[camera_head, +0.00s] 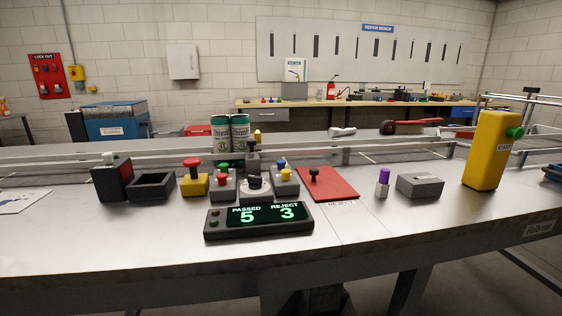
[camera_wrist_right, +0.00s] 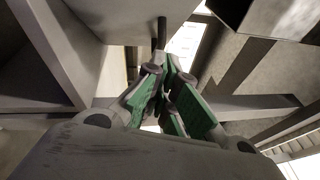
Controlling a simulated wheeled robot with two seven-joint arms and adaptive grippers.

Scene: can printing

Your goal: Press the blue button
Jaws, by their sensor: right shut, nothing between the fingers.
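A small blue button (camera_head: 283,163) shows in the head view, on a grey box (camera_head: 285,181) that also carries a yellow button (camera_head: 286,174). The box stands near the middle of the metal table, behind the right end of the counter display. My right gripper (camera_wrist_right: 165,75) shows only in the right wrist view, with its green-padded fingers shut and nothing held. It appears to be below table level, among grey metal frame parts, away from the button. Neither gripper shows in the head view.
The counter display (camera_head: 259,220) reads PASSED 5, REJECT 3. Left of the blue button stand a round grey device (camera_head: 256,190), a box with red and green buttons (camera_head: 223,184) and a yellow box with a red button (camera_head: 195,184). A red mat (camera_head: 333,184) lies right. The table front (camera_head: 130,235) is clear.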

